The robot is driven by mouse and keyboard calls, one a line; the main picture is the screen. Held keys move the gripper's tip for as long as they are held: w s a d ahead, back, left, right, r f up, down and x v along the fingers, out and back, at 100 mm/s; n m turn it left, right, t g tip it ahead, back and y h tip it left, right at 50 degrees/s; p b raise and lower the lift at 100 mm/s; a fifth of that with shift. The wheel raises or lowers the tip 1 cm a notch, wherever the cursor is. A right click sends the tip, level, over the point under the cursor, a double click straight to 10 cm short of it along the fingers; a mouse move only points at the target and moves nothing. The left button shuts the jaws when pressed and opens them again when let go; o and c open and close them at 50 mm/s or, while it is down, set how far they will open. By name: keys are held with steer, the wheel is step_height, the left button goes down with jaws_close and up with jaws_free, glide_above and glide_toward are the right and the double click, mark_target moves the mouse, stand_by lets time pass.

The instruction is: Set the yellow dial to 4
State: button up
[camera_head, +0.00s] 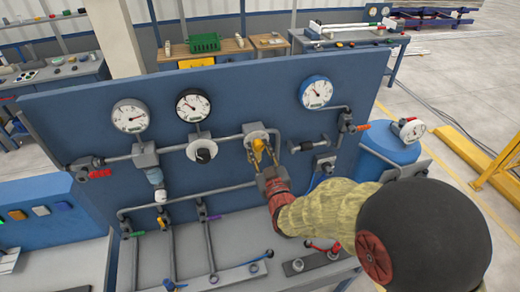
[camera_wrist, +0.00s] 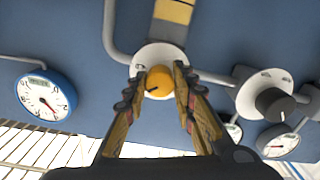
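The yellow dial (camera_wrist: 161,80) is a round knob on a white plate (camera_wrist: 148,54) on the blue panel. A dark pointer mark on it points to the lower left in the wrist view. The numbers on its plate are too small to read. My gripper (camera_wrist: 160,88) is open, with one finger on each side of the dial. A narrow gap shows at the left finger; I cannot tell whether the right finger touches. In the head view, the dial (camera_head: 259,145) is partly hidden by my gripper (camera_head: 263,158).
A black knob on a white plate (camera_head: 203,151) sits left of the dial. Round gauges (camera_head: 130,116) are mounted on the blue panel (camera_head: 260,90). Pipes (camera_head: 222,138) run close around the dial. A grey bench (camera_head: 190,240) with loose parts lies below.

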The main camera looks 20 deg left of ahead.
steer(key=c, duration=0.6)
steer(key=shift+o, duration=0.2)
steer(key=shift+f+b, duration=0.1)
steer(key=shift+b, duration=0.3)
steer(key=m+b, duration=0.4)
steer(key=b, duration=0.3)
steer(key=shift+f, duration=0.15)
steer(key=m+b, duration=0.4)
steer(key=b, duration=0.1)
steer(key=shift+r+m+b, duration=0.2)
steer(key=shift+m+b, duration=0.8)
steer(key=shift+b, duration=0.2)
steer(key=o, duration=1.2)
steer(key=shift+c, duration=0.2)
